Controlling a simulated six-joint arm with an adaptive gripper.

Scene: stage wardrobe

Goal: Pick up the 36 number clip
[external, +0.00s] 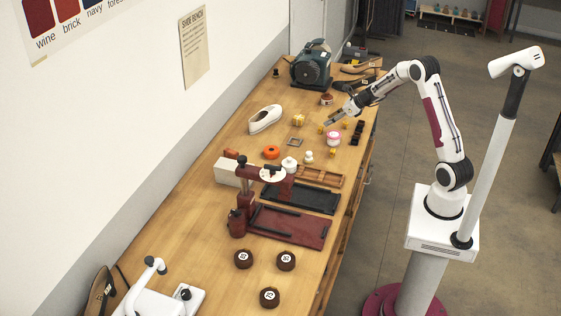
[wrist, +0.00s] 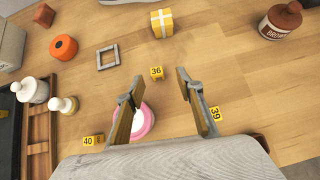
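The 36 number clip (wrist: 156,73) is a small yellow block with a dark number. In the wrist view it lies on the wooden bench, ahead of my gripper (wrist: 154,84) and between the lines of its two fingers. My gripper is open, with nothing between its fingertips. In the external view my gripper (external: 329,122) hangs low over the far part of the bench. Similar yellow clips marked 39 (wrist: 215,114) and 40 (wrist: 92,140) lie right and left of the gripper.
A pink and white jar (wrist: 143,121) stands beneath the left finger. A yellow box with a white band (wrist: 162,23), a grey square frame (wrist: 108,57), an orange roll (wrist: 64,47) and a brown jar (wrist: 282,22) stand around. A wooden tray (wrist: 38,130) is at left.

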